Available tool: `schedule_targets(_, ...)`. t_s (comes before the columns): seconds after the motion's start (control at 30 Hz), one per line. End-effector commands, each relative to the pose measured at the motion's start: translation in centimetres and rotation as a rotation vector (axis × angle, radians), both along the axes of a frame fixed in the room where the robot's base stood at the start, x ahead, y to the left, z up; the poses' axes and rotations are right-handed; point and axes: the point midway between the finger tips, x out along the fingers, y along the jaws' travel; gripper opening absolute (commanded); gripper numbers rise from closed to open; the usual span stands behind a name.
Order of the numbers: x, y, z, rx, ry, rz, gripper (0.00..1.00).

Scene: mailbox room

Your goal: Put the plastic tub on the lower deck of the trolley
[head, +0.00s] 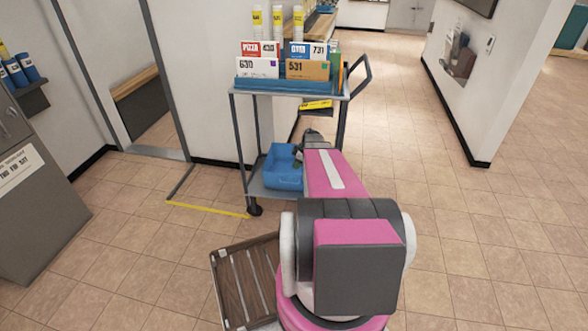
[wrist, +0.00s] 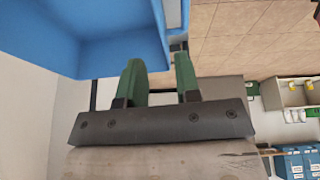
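The blue plastic tub (head: 284,172) is at the lower deck (head: 256,189) of the trolley (head: 240,140), near its front left. It appears to rest there upright, though the arm hides its right side. In the wrist view the tub (wrist: 90,35) fills the upper left. My gripper (wrist: 158,68) has its two green fingers apart, close to the tub's edge. A clear gap shows between the fingers, and I cannot tell whether either touches the tub. In the head view my arm hides the fingers.
The trolley's top holds a blue tray (head: 262,85) with several boxes and cylinders. A wall and door frame (head: 168,80) stand to its left, and a grey cabinet (head: 35,190) at far left. Yellow tape (head: 205,208) marks the floor. Open floor lies to the right.

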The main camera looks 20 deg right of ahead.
Motion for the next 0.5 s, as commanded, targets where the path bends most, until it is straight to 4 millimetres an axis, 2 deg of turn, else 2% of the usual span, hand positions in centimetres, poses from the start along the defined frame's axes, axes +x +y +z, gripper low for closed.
schedule_targets(0.13, -0.6, 0.5, 1.0, 0.000, 0.010, -0.013, 0.31)
schedule_targets(0.23, -1.7, 2.6, 2.1, -0.002, 0.046, -0.057, 0.31)
schedule_targets(0.37, -4.6, 6.9, 4.4, -0.009, 0.126, -0.173, 0.31)
schedule_targets(0.5, -8.5, 12.1, 7.4, -0.037, 0.220, -0.345, 0.31)
